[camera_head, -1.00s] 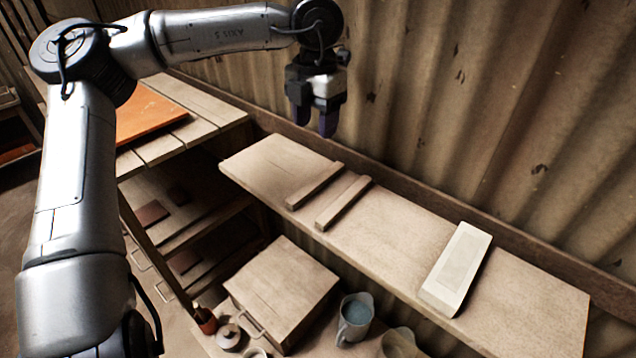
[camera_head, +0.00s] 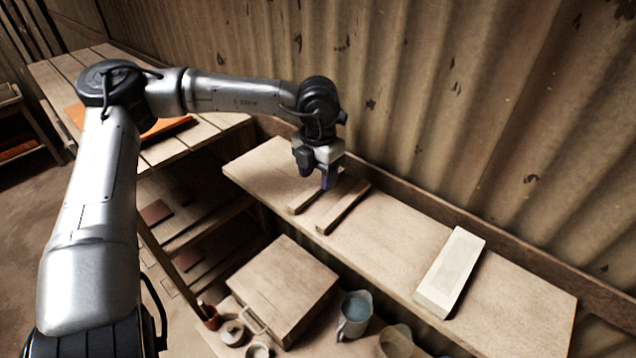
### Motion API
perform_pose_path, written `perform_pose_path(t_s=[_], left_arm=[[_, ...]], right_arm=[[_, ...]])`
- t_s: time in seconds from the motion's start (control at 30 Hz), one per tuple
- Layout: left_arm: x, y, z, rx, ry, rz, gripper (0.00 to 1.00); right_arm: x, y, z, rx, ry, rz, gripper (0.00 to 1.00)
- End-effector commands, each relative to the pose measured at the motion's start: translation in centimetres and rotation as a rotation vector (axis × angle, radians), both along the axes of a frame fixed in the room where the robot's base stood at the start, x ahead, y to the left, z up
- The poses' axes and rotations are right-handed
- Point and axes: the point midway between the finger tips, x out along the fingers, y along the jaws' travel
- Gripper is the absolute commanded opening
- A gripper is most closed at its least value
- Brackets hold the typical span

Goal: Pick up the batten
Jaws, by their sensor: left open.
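Two narrow wooden battens lie side by side on the wooden shelf (camera_head: 395,240). The left batten (camera_head: 300,204) is partly hidden behind my left gripper. The right batten (camera_head: 342,207) shows nearly in full. My left gripper (camera_head: 316,178) points down with open, empty jaws, over the upper part of the battens. It seems to hang a little above them; I cannot tell the exact gap. My right gripper is not in view.
A pale block (camera_head: 450,272) lies on the right part of the shelf. Corrugated wall (camera_head: 450,110) rises behind. Below stand a wooden box (camera_head: 283,283) and a jug (camera_head: 354,314). An orange board (camera_head: 160,127) lies on the slatted table at left.

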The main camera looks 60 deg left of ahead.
Motion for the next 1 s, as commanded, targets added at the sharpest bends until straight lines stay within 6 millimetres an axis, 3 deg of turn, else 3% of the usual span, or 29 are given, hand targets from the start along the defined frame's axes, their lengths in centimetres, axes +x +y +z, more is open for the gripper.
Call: perform_pose_path(t_s=[0.2, 0.53, 1.0], left_arm=[[0.0, 0.0, -2.0, -0.001, 0.001, 0.000, 0.53], [0.0, 0.0, -2.6, 0.000, -0.001, 0.000, 0.53], [0.0, 0.0, -2.5, 0.000, -0.001, 0.000, 0.09]], right_arm=[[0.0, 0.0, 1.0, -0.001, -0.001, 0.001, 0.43], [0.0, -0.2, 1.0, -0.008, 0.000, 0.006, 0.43], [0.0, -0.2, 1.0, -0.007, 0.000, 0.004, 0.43]])
